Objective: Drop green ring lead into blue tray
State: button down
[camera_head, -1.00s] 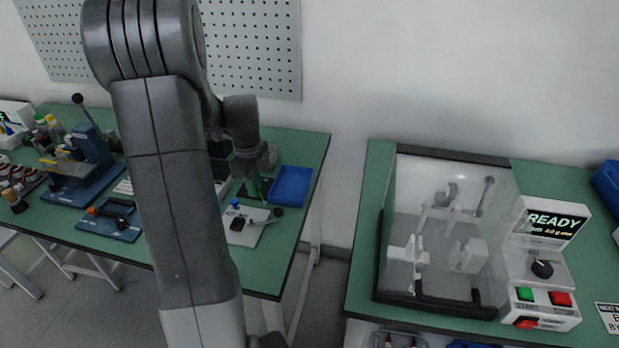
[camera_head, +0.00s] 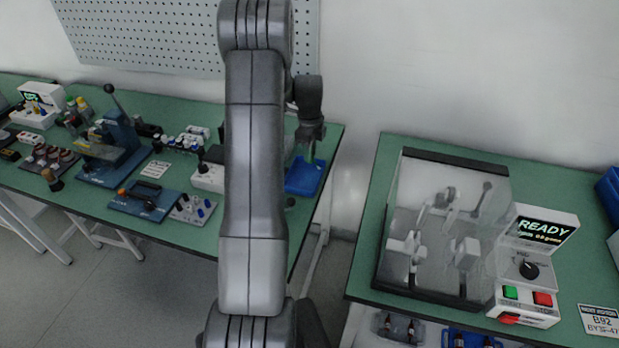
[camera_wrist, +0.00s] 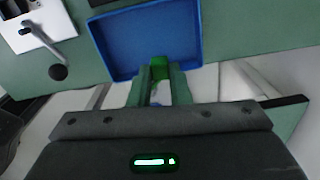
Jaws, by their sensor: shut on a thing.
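The blue tray (camera_head: 303,177) lies on the right end of the left green bench, partly hidden behind my arm in the head view. In the wrist view the blue tray (camera_wrist: 125,45) fills the upper middle. My gripper (camera_head: 311,150) is above the tray's right part in the head view. In the wrist view my gripper (camera_wrist: 159,78) is at the tray's near rim, its fingers shut on a small green piece (camera_wrist: 159,65), which looks like the green ring lead. A bluish bit shows between the fingers below it. Its ring shape cannot be made out.
A white fixture with a black-knobbed lever (camera_wrist: 40,35) stands left of the tray in the wrist view. A blue press (camera_head: 115,150) and several small parts stand farther left on the bench. A clear-walled tester (camera_head: 445,225) is on the right bench, across a gap.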

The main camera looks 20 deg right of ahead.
notch_tip(320, 180, down, 4)
jog(key=shift+f+b, duration=0.1)
jog(key=shift+b, duration=0.8)
jog(key=c, duration=1.3)
grip_release()
notch_tip(320, 180, up, 14)
jog(key=shift+b, duration=0.8)
jog(key=shift+f, duration=0.1)
